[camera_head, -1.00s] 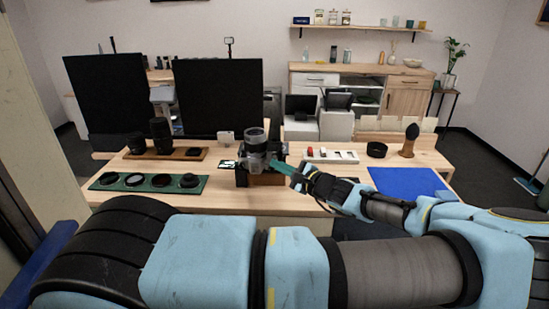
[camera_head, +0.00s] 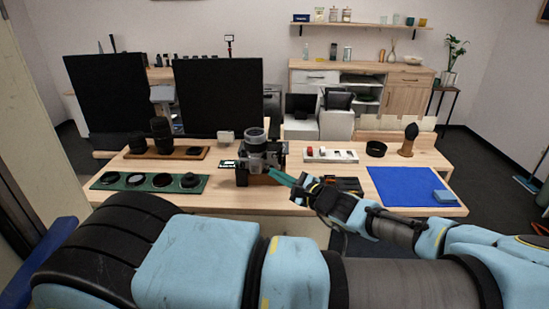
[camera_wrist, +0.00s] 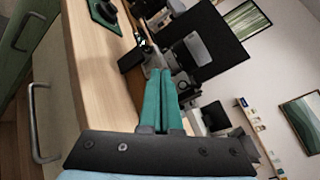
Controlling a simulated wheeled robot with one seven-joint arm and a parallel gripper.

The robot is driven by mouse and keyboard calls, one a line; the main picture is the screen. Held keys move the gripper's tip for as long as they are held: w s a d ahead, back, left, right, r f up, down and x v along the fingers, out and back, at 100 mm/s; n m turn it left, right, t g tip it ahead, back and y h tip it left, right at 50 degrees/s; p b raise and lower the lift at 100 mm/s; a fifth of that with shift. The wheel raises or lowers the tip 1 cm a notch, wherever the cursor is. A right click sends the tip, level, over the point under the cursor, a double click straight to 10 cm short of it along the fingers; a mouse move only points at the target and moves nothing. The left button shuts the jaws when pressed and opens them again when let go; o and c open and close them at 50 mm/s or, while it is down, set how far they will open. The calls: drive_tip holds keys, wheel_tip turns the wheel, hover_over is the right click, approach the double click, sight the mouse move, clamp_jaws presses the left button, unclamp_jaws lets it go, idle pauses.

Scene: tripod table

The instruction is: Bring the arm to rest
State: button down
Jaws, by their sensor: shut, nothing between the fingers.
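My gripper (camera_head: 273,174) is at the front edge of the wooden table, with its green fingers together and nothing between them. The fingers also show in the wrist view (camera_wrist: 161,88), side by side. My arm stretches in from the right across the front of the table.
A green mat (camera_head: 150,183) with several round lens parts lies at the left. A blue cloth (camera_head: 405,187) with a small blue block (camera_head: 444,197) is at the right. A white tray (camera_head: 331,155), a black ring (camera_head: 376,149) and a wooden stand (camera_head: 407,147) are behind. Two dark monitors stand beyond.

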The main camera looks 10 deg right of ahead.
drive_tip(key=s+a+f+n+g, duration=0.3)
drive_tip(key=a+n+g, duration=0.15)
drive_tip(key=a, duration=0.25)
drive_tip(key=s+a+f+n+g, duration=0.3)
drive_tip(key=a+g, duration=0.3)
drive_tip(key=s+a+r+n+g+h, duration=0.2)
drive_tip(key=s+n+g+h, duration=0.2)
drive_tip(key=s+n, duration=0.1)
wheel_tip(320, 180, up, 14)
drive_tip(key=a+n+t+h, duration=0.2)
drive_tip(key=n+h, duration=0.3)
drive_tip(key=h, duration=0.1)
drive_tip(key=shift+s, duration=0.35)
